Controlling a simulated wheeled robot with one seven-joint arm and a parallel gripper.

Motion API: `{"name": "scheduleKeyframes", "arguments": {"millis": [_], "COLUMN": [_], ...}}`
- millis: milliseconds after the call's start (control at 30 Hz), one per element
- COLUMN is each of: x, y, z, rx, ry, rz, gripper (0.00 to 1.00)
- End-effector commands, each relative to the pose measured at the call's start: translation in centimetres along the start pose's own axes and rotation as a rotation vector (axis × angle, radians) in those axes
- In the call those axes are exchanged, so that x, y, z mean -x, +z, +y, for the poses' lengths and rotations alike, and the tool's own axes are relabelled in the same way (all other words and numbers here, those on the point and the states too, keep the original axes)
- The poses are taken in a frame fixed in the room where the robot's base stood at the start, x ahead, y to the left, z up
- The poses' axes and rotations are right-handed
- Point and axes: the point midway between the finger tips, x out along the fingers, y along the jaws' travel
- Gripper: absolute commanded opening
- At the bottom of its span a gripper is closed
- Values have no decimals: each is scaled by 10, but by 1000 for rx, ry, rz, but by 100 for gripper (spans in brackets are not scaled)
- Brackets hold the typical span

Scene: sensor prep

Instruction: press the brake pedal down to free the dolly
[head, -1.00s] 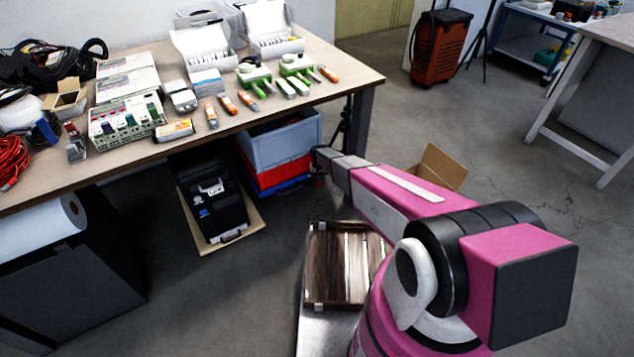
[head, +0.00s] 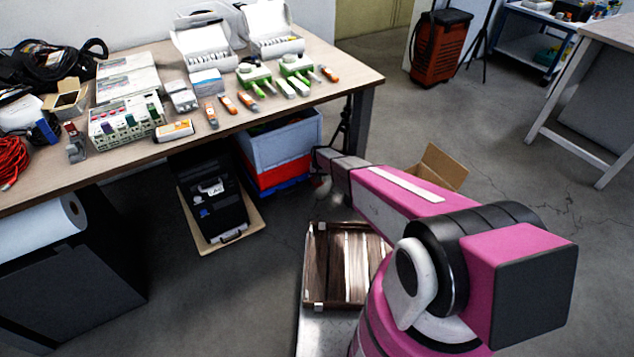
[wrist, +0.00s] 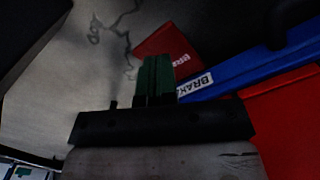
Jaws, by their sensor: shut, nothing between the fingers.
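The brake pedal (wrist: 168,43) is a red plate with white lettering, at the upper middle of the wrist view. My gripper (wrist: 155,68) is shut and empty. Its green fingers overlap the pedal's lower left part in the picture; I cannot tell whether they touch it. The dolly (wrist: 240,88) is blue, with a white brake label (wrist: 195,86) partly hidden by the fingers. In the head view the dolly (head: 284,190) shows as a blue strip beneath stacked crates, beside the end of my arm. The pedal cannot be made out there.
A red crate (wrist: 285,125) rides on the dolly, with a grey-blue crate (head: 283,148) above it. The workbench (head: 330,85) overhangs to the left. A black case (head: 212,205) stands left of the dolly. An open cardboard box (head: 442,168) lies behind my arm.

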Motion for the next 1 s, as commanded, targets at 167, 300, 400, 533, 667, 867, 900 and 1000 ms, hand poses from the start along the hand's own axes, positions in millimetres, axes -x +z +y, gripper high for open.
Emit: {"name": "scheduleKeyframes", "arguments": {"millis": [167,300,400,533,667,867,900,1000], "x": [-3,-6,-8,-10,-12,-15,-16,-18], "y": [0,0,0,0,0,0,0,0], "z": [0,0,0,0,0,0,0,0], "rx": [0,0,0,0,0,0,0,0], "ry": [0,0,0,0,0,0,0,0], "rz": [0,0,0,0,0,0,0,0], "gripper": [0,0,0,0,0,0,0,0]}}
